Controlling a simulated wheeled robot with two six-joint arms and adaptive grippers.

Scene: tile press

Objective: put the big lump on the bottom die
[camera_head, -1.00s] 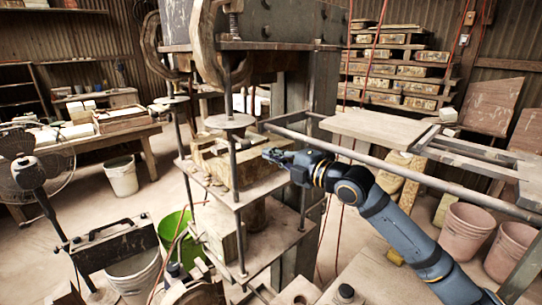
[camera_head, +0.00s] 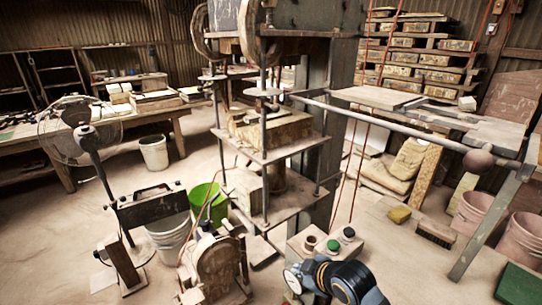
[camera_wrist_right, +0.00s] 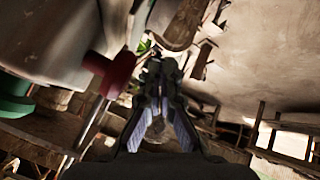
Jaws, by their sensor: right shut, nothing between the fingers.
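The bottom die is on the press's lower plate. I see a squarish yellow-brown block (camera_head: 285,130) there with a lighter top, and I cannot tell whether a lump lies on it. No separate big clay lump can be made out with certainty. My left gripper is out of view.
A box with green (camera_head: 333,245) and dark buttons stands before the press. A long bar with a brown ball (camera_head: 478,160) extends right. A green bucket (camera_head: 208,203) stands left of the press.

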